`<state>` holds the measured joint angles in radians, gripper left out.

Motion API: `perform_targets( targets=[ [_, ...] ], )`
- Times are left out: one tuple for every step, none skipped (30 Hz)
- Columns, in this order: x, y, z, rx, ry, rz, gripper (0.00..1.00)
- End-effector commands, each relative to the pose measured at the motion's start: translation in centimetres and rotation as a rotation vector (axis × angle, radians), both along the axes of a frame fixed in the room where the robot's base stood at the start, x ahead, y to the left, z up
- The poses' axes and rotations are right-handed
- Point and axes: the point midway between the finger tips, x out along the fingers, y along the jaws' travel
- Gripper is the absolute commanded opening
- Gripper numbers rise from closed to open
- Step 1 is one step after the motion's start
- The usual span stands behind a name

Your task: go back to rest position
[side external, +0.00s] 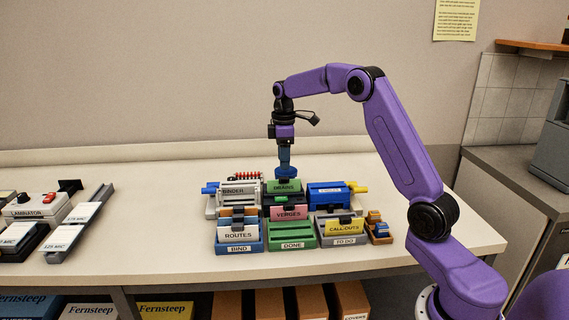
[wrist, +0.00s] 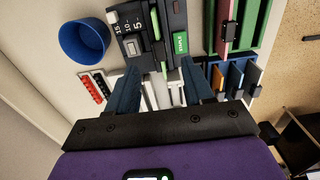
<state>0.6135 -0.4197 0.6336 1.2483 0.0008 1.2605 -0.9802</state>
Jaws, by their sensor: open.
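My gripper (side external: 285,176) points straight down over the back of the group of trays and desk machines on the counter. In the side view its dark blue fingers end just behind the green DRAINS card (side external: 284,186). In the wrist view my gripper (wrist: 162,78) has its two fingers wide apart, with nothing held between them. Beneath and between them show grey and white parts of a desk machine. Whether the fingertips touch anything is hard to tell.
The BIND tray (side external: 240,249), DONE tray (side external: 292,246) and TO DO tray (side external: 345,240) stand in front. A blue cup (wrist: 85,40) is near my gripper. A laminator (side external: 37,208) stands left.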

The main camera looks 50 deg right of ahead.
Motion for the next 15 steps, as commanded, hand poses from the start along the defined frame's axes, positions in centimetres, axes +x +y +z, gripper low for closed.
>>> perform_targets(
  targets=[
    [0.0,0.0,0.0,0.0,0.0,0.0,0.52],
    [0.0,0.0,0.0,0.0,0.0,0.0,0.52],
    [0.0,0.0,0.0,0.0,0.0,0.0,0.52],
    [0.0,0.2,0.0,0.0,0.0,0.001,0.52],
    [-0.1,0.4,0.1,0.0,0.0,0.003,0.52],
    [-0.2,1.0,0.2,0.0,-0.001,0.007,0.52],
    [-0.3,1.6,0.3,0.0,-0.001,0.011,0.52],
    [-0.5,2.3,0.4,0.0,-0.003,0.017,0.52],
    [-0.9,3.6,0.6,0.001,-0.002,0.024,0.52],
    [-1.3,4.6,0.8,-0.001,-0.004,0.032,0.52],
    [-1.8,5.8,1.0,0.0,-0.004,0.039,0.52],
    [-2.5,7.5,1.2,0.0,-0.006,0.049,0.52],
    [-3.2,8.8,1.4,0.001,-0.006,0.057,0.52],
    [-3.9,10.0,1.6,0.0,-0.007,0.066,0.52],
    [-4.9,11.6,1.8,0.001,-0.008,0.075,0.52]
  ],
)
